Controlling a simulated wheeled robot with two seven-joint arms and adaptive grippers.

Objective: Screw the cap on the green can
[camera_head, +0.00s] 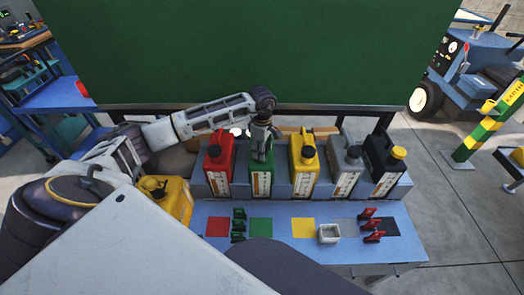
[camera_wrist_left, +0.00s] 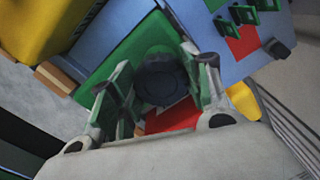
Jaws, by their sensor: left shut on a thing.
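The green can (camera_head: 261,186) stands in the row on the blue rack, between the red and yellow cans. My left gripper (camera_head: 262,150) reaches down over its top and hides its neck in the head view. In the left wrist view my left gripper (camera_wrist_left: 163,88) is shut on a round dark cap (camera_wrist_left: 162,78), with a finger on each side. The cap sits over the green can top (camera_wrist_left: 128,55). I cannot tell whether its thread is engaged. My right gripper is not in view.
The red can (camera_head: 219,165) and yellow can (camera_head: 303,170) stand close on either side. A grey can (camera_head: 346,168) and black can (camera_head: 382,172) stand further right. The blue table (camera_head: 280,210) in front holds coloured squares, green and red clamps and a pale square tray (camera_head: 328,234).

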